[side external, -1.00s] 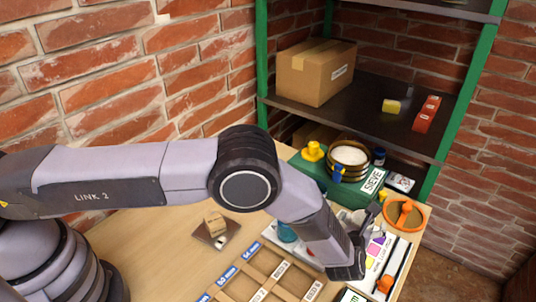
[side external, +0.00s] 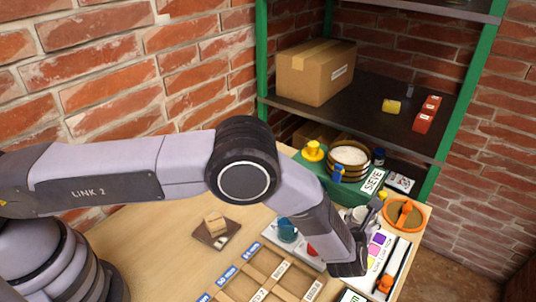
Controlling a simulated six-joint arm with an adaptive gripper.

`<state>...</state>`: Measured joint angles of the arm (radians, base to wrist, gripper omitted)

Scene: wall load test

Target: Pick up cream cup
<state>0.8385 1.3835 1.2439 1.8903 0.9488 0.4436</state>
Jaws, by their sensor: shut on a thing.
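My gripper (side external: 368,217) is at the end of the arm, over the right part of the bench, in front of the green sieve stand. It is shut on a pale, rounded thing that looks like the cream cup (side external: 357,214). Only part of the cup shows beside the fingers; the wrist hides the rest. I cannot tell how far it is above the bench. A teal cup (side external: 287,229) stands on a pale tray to the left, and a red thing (side external: 312,249) beside it is partly hidden by the wrist.
A sieve (side external: 349,158) sits on a green stand (side external: 320,176) behind. An orange handwheel (side external: 405,214) is at the right. A board with coloured squares (side external: 376,252) is beside the wrist. A wooden divided tray (side external: 262,277) lies in front. A shelf holds a cardboard box (side external: 316,72).

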